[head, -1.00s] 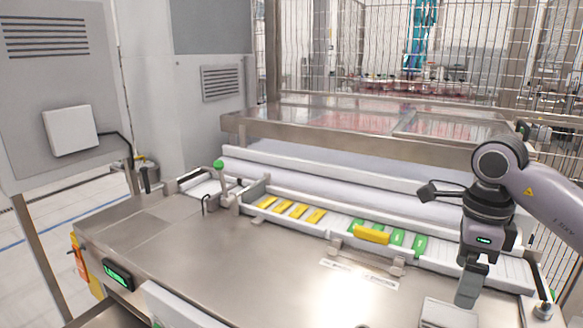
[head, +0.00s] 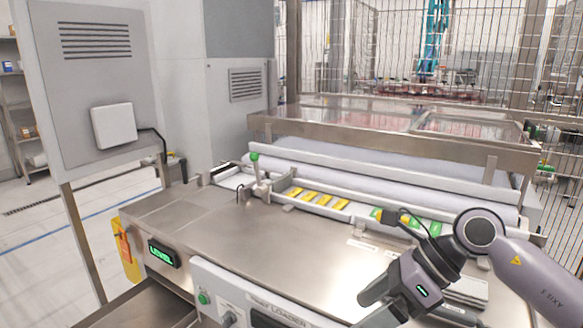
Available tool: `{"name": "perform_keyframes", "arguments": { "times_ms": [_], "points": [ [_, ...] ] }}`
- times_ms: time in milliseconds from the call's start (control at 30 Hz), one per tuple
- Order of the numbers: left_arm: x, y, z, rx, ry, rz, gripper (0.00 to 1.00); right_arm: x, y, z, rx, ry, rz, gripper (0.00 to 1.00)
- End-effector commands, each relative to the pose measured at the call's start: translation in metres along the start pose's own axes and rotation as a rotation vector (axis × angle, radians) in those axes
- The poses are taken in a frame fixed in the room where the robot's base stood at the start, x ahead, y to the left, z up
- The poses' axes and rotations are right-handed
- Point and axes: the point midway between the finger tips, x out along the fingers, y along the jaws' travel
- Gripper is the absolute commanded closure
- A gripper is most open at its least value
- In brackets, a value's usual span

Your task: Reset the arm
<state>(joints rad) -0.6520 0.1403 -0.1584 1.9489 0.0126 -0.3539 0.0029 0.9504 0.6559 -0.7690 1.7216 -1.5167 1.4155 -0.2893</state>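My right arm comes in from the right edge. Its gripper (head: 374,308) hangs low over the front right of the steel worktop (head: 290,250), pointing down and to the left. The fingertips reach toward the bottom edge of the picture, and whether they are apart or together is not clear. No held object shows. My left gripper is not in view. A long white tray (head: 284,188) at the back of the worktop holds yellow pieces (head: 325,200) and green pieces (head: 435,228). My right arm partly hides its right end.
A lever with a green knob (head: 254,157) stands at the tray's left end. A front panel with a green display (head: 163,253) and a green button (head: 203,298) faces me. The worktop's middle is clear.

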Motion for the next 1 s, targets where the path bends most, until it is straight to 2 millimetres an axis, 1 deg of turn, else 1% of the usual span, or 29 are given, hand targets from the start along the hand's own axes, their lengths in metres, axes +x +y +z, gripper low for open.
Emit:
{"name": "perform_keyframes", "arguments": {
  "times_ms": [33,133,233,300,400,467,533,600,667,767,867,900,967,1000],
  "points": [
    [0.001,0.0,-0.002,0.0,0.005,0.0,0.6,0.013,0.016,0.013,0.019,-0.104,0.064,0.03],
    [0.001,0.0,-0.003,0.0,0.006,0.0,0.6,0.024,0.044,0.043,0.084,-0.325,0.176,0.03],
    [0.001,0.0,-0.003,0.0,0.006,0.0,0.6,0.022,0.065,0.07,0.184,-0.543,0.283,0.03],
    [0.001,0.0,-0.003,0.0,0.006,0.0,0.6,0.015,0.074,0.085,0.271,-0.691,0.351,0.03],
    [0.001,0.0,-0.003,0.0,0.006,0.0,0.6,-0.002,0.079,0.101,0.422,-0.898,0.441,0.03],
    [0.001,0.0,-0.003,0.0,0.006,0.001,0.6,-0.013,0.077,0.106,0.526,-1.016,0.487,0.03],
    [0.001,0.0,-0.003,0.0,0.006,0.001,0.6,-0.027,0.07,0.108,0.658,-1.15,0.535,0.03],
    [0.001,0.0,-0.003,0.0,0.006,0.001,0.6,-0.04,0.058,0.104,0.804,-1.276,0.574,0.03],
    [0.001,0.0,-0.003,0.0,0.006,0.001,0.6,-0.05,0.046,0.096,0.937,-1.378,0.599,0.03],
    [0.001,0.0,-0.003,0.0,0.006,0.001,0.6,-0.06,0.022,0.074,1.177,-1.533,0.626,0.03],
    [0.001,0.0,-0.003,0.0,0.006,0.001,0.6,-0.063,-0.001,0.041,1.435,-1.67,0.627,0.03],
    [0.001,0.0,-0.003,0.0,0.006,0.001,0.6,-0.062,-0.009,0.025,1.544,-1.718,0.62,0.03],
    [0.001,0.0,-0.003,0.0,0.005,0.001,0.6,-0.057,-0.02,-0.002,1.712,-1.781,0.6,0.03],
    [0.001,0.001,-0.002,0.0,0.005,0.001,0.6,-0.052,-0.026,-0.02,1.826,-1.817,0.582,0.03]
  ]
}}
